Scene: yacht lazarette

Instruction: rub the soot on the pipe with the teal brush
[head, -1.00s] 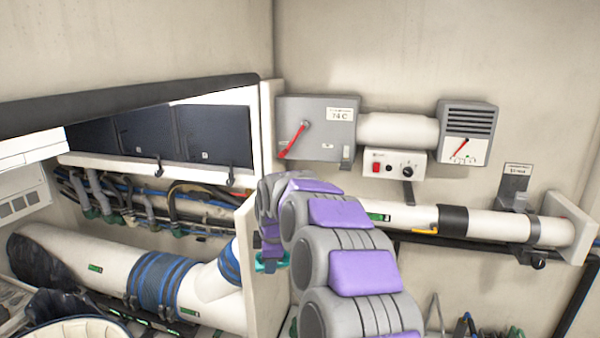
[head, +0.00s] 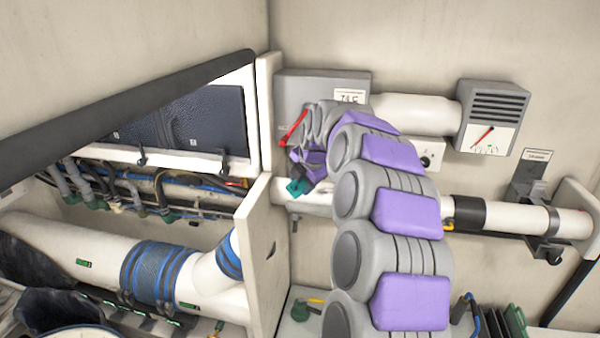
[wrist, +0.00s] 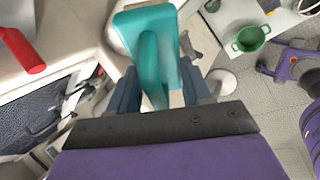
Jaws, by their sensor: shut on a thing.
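My gripper (wrist: 160,92) is shut on the teal brush (wrist: 150,38), which sticks out ahead of the fingers in the wrist view. In the head view, the teal brush (head: 295,187) shows beneath the end of my arm, close to the left part of the white wall pipe (head: 485,216). I cannot tell whether brush and pipe touch. The pipe runs right from behind my arm, with a black band (head: 470,214) around it. My arm hides part of the pipe. I cannot make out soot for certain.
A white upright panel (head: 262,250) stands just left of the brush. A grey box with a red lever (head: 293,128) is above it. A thick white pipe with blue wraps (head: 158,272) lies at left. A green pot (wrist: 250,38) shows in the wrist view.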

